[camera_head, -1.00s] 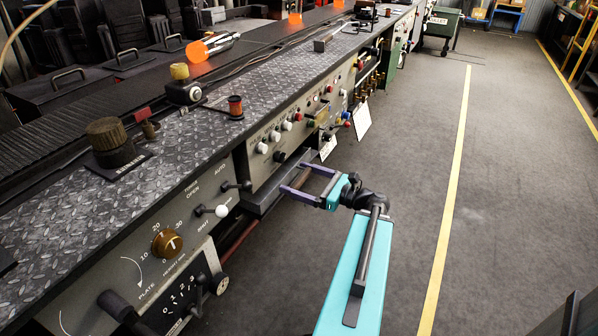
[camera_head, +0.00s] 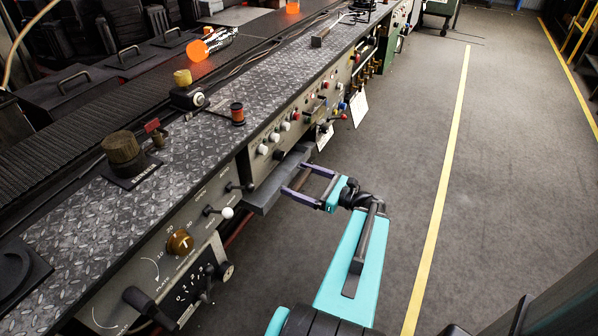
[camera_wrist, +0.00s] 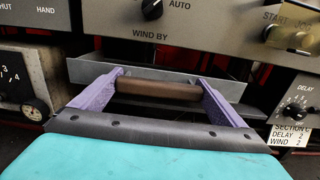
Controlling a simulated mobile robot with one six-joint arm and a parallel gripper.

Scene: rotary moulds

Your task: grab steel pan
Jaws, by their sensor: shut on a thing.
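The steel pan is a grey metal tray (camera_head: 268,190) sticking out from under the front panel of the machine. In the wrist view its grey wall (camera_wrist: 222,82) shows behind a brown handle bar (camera_wrist: 158,90). My gripper (camera_head: 307,184) has purple fingers at either end of this bar and is shut on it. The fingers (camera_wrist: 159,91) also show in the wrist view, touching the bar's two ends. The pan's inside is mostly hidden.
The control panel (camera_head: 200,215) has knobs and levers above and beside the pan. A diamond-plate ledge (camera_head: 225,150) runs above it. A white tag (camera_head: 358,108) hangs further along. The grey floor to the right, with a yellow line (camera_head: 440,200), is clear.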

